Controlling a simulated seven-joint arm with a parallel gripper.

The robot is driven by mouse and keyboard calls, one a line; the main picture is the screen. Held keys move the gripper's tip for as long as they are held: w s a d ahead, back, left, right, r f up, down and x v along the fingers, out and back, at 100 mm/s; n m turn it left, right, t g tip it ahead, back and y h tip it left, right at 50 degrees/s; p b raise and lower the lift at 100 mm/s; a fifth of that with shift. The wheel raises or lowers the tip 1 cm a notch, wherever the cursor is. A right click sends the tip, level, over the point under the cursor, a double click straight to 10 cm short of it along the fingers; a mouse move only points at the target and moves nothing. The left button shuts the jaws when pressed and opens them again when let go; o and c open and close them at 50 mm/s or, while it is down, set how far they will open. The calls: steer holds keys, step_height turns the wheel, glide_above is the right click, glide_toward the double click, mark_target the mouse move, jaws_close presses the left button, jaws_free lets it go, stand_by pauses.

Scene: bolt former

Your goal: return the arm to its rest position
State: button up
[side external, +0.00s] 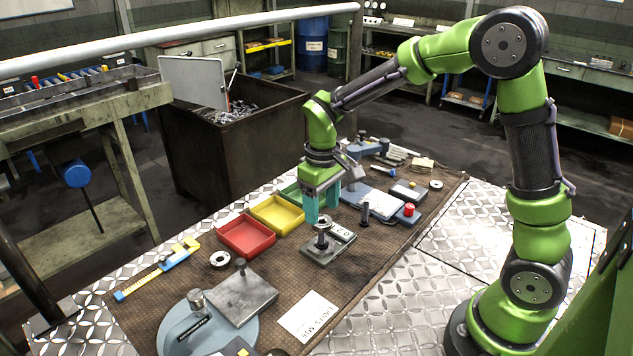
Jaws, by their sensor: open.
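My green arm reaches from the right over the workbench. My gripper (321,207), with teal fingers, points down above the brown bench mat (385,238). Its jaws are open, and I see nothing held between them. The fingertips are just behind a small grey fixture block (328,246) that carries a dark upright bolt-like part with a metal ring or nut on top. The fingers partly hide a green tray (290,193) behind them. I cannot tell whether the fingertips touch anything.
Yellow (277,214) and red (246,237) trays lie left of my gripper. A blue-grey device with a red button (408,209) and a dark upright pin (365,214) are to the right. A metal scrap bin (220,150) and a handrail (180,35) stand behind.

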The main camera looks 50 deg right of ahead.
mark_target(322, 215)
steer(key=shift+f, duration=1.55)
steer(key=m, duration=0.7)
steer(key=shift+m, duration=0.3)
steer(key=m, duration=0.7)
steer(key=c, duration=0.8)
